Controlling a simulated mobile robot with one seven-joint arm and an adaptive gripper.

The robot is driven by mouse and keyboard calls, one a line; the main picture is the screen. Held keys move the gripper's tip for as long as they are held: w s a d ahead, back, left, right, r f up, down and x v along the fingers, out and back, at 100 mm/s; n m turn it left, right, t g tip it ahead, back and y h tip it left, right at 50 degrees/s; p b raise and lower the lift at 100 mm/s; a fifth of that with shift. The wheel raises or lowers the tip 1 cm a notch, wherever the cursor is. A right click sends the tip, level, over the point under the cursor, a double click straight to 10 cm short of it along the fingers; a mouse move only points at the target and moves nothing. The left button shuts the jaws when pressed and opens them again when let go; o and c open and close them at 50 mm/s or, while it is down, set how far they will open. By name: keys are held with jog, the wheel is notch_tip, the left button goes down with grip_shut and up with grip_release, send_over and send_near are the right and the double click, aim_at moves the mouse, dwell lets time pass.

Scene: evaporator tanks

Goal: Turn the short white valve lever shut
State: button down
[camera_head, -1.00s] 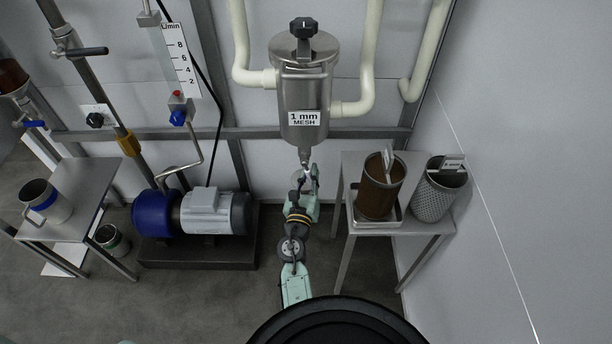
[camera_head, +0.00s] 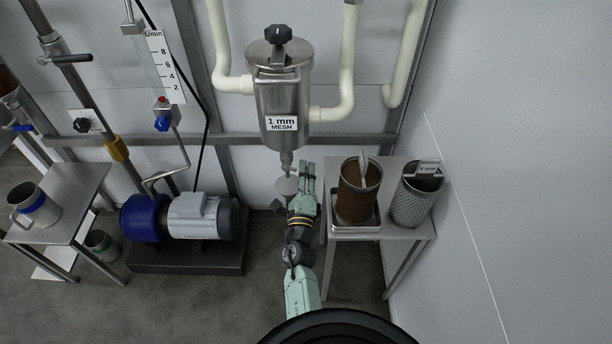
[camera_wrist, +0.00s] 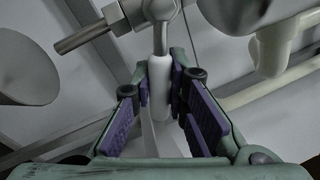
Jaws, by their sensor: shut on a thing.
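The short white valve lever (camera_wrist: 159,80) hangs from a metal stem on a valve body (camera_wrist: 160,10) in the wrist view. My gripper (camera_wrist: 160,88) is shut on this lever, with a purple-padded finger on each side. In the head view my gripper (camera_head: 307,178) is just right of and below the steel strainer (camera_head: 283,98) marked "1 mm MESH". The lever cannot be made out there.
A grey table (camera_head: 400,234) at the right holds a brown mesh basket (camera_head: 358,200) in a tray and a perforated basket (camera_head: 413,203). A pump (camera_head: 200,217) stands at the left.

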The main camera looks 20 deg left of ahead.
jog(key=shift+w+d+r+n+y+b, duration=0.1)
jog(key=shift+r+n+y, duration=0.25)
jog(key=shift+n, duration=0.5)
jog(key=shift+s+d+r+n+y+b, duration=0.15)
jog(key=shift+r+n, duration=0.25)
jog(key=shift+n, duration=0.5)
jog(key=shift+w+a+r+n+y+b, duration=0.15)
jog(key=shift+r+n, duration=0.25)
jog(key=shift+n, duration=0.45)
jog(key=shift+d+r, duration=0.1)
jog(key=c, duration=1.6)
grip_release()
jog(key=shift+o, duration=0.2)
jog(key=shift+f, duration=0.2)
